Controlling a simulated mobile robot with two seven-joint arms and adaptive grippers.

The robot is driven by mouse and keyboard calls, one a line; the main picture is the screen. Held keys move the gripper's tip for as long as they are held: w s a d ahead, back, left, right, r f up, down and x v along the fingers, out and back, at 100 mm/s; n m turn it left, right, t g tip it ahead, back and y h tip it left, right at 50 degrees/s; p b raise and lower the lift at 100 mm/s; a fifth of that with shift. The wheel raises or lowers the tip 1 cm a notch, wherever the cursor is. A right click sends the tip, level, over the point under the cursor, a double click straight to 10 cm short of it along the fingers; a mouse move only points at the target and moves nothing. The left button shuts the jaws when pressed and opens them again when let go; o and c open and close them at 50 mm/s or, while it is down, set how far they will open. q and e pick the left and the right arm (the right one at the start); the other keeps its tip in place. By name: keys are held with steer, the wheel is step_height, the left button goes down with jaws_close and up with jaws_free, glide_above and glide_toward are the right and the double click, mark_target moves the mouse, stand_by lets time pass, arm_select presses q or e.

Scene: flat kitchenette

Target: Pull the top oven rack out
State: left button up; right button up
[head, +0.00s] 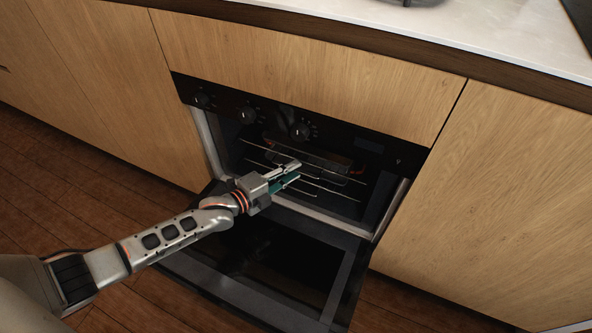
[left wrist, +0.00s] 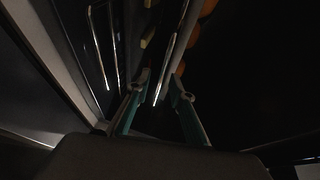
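The oven (head: 365,205) is built into wooden cabinets, and its door (head: 270,250) hangs open, folded down. Thin metal rack wires (head: 262,148) cross the oven's inside; which wires belong to the top rack is hard to tell. My left gripper (head: 297,171) reaches into the opening at the rack wires. In the left wrist view its two teal fingers (left wrist: 158,100) are apart. A bright rack rod (left wrist: 168,60) runs down to the gap between the fingertips; contact cannot be made out. My right gripper is in neither view.
A dark tray-like thing (head: 325,158) with orange ends sits inside the oven. Knobs (head: 247,115) line the panel above the opening. A pale countertop (head: 450,35) lies above. Wooden floor (head: 60,190) is clear at the left.

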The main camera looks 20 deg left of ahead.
arm_select(q)
steer(key=shift+w+d+f, duration=0.2)
steer(key=shift+w+d, duration=0.1)
steer(key=shift+w, duration=0.15)
steer(key=shift+w+r, duration=0.1)
steer(key=shift+w, duration=0.05)
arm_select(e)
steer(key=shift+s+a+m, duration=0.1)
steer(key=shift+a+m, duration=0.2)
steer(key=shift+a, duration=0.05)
arm_select(q)
jaws_close()
